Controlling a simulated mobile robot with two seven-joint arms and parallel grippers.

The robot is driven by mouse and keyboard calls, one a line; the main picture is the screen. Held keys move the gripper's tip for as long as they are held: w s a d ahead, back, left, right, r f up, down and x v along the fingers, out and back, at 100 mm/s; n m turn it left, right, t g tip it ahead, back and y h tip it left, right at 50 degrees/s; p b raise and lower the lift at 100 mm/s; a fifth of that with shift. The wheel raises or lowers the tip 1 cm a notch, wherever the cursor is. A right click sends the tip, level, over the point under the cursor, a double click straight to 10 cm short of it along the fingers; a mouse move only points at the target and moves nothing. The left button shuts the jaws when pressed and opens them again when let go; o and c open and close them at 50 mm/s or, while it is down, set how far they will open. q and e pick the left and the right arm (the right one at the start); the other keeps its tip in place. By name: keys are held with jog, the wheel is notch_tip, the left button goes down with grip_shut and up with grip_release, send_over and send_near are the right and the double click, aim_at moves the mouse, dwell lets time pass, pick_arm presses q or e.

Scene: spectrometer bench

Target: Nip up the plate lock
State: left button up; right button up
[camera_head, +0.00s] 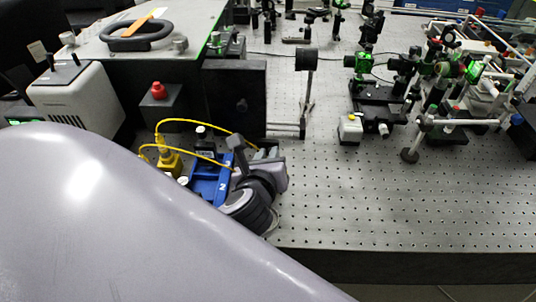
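A blue holder (208,188) marked with the numbers 2 and 3 sits on the perforated bench at the left, partly hidden by my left arm. Small black and white parts (204,143) stand at its far end. I cannot make out which part is the plate lock. My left gripper (245,152) is at the right side of the blue holder, close to it; I cannot tell whether they touch. Its fingers are small and partly hidden, so their opening does not show. My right gripper is not in view.
A yellow fitting (169,160) with yellow cables stands left of the holder. A black box with a red button (158,91) and a dark block (236,95) stand behind. Optics (378,100) fill the back right. The front right bench (400,205) is clear.

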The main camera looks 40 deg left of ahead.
pick_arm(q)
grip_shut()
jog(key=shift+w+d+r+m+g+y, duration=0.1)
jog(key=shift+m+g+y, duration=0.1)
jog(key=shift+m+y, duration=0.25)
jog(key=shift+d+m+g+y, duration=0.1)
jog(key=shift+m+g+y, duration=0.15)
jog(key=shift+m, duration=0.4)
jog(key=o, duration=0.6)
grip_release()
jog(key=shift+a, duration=0.1)
